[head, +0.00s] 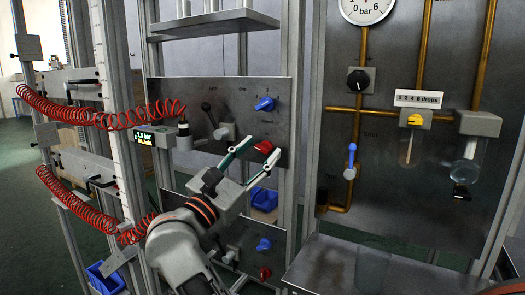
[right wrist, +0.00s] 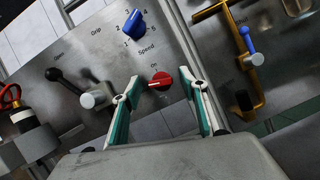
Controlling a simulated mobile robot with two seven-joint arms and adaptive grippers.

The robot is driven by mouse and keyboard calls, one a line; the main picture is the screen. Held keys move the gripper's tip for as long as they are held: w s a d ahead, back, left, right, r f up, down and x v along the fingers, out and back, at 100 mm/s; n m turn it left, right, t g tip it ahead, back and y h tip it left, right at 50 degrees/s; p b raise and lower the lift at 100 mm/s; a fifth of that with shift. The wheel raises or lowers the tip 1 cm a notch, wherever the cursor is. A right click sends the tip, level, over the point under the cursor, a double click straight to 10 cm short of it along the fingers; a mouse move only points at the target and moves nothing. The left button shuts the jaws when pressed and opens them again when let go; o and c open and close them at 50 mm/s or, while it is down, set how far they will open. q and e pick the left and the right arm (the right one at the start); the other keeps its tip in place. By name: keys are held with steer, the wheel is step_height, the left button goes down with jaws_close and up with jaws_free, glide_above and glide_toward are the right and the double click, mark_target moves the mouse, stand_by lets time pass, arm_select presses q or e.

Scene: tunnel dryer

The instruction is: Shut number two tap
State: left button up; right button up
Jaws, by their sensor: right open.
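A tap with a blue lever (head: 351,158) sits on the brass pipe of the right panel; its lever stands upright along the pipe. It also shows in the right wrist view (right wrist: 246,40). A black-handled lever (head: 208,110) is on the left panel, also in the wrist view (right wrist: 68,80). I cannot read which tap is number two. My right gripper (head: 266,150) is open in front of the left panel, its fingers either side of a red knob (right wrist: 161,81). Contact with the knob cannot be told. My left gripper is not in view.
A blue dial (head: 265,104) sits above the red knob. A black knob (head: 358,80) and a gauge (head: 367,8) are above the blue-lever tap. Red coiled hoses (head: 80,112) hang at left. A metal upright (head: 304,130) separates the panels.

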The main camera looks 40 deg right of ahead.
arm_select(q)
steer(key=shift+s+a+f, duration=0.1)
arm_select(e)
steer(key=shift+c, duration=1.2)
steer(key=c, duration=0.9)
steer(key=shift+o, duration=0.2)
steer(key=shift+s+r+n+t+p, duration=0.15)
steer(key=shift+r+n+t+p, duration=0.3)
steer(key=shift+n+p, duration=0.6)
steer(key=shift+n+t+y, duration=0.25)
steer(key=shift+n+y, duration=0.05)
steer(key=shift+n, duration=0.25)
steer(key=shift+f+n+t+p, duration=0.2)
steer(key=shift+n+t+p, duration=0.2)
steer(key=shift+n+p, duration=0.3)
steer(key=shift+f, duration=0.2)
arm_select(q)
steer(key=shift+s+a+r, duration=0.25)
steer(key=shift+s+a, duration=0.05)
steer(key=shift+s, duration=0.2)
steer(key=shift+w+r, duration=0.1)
